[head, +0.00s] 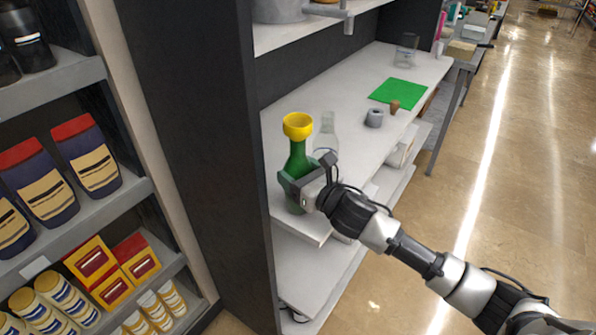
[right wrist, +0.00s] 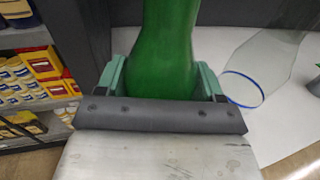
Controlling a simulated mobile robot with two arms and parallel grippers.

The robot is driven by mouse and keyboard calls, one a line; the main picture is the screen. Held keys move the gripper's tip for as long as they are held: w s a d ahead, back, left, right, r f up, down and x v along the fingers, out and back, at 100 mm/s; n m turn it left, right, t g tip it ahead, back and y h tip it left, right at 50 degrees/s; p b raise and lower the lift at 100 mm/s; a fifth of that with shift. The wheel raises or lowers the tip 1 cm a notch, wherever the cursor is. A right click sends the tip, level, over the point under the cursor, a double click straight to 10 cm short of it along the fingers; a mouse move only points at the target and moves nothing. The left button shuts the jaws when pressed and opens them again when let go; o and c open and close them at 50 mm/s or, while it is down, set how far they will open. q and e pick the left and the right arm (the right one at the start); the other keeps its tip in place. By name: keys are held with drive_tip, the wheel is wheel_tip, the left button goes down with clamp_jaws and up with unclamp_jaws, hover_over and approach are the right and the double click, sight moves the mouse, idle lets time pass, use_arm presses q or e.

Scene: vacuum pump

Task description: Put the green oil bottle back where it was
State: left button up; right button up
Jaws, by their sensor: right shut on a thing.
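The green oil bottle (head: 298,160) stands upright at the near left end of the white shelf, with a yellow funnel (head: 298,125) on its top. My right gripper (head: 296,190) is shut around the lower part of the bottle. In the right wrist view the green bottle (right wrist: 170,50) rises between the two fingers of the right gripper (right wrist: 165,85). The bottle's base is mostly hidden by the gripper, so I cannot tell whether it touches the shelf. My left gripper is not in view.
A clear glass flask (head: 327,138) stands just behind the bottle; it also shows in the right wrist view (right wrist: 262,75). Farther along the shelf are a grey ring (head: 374,118), a brown stopper (head: 394,107), a green mat (head: 398,91) and a glass beaker (head: 406,50). A dark panel borders the left.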

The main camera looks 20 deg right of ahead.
drive_tip(key=shift+f, duration=0.15)
drive_tip(key=o, duration=1.2)
drive_tip(key=shift+r, duration=0.25)
drive_tip(key=shift+b+v, duration=1.5)
drive_tip(key=shift+v, duration=4.55)
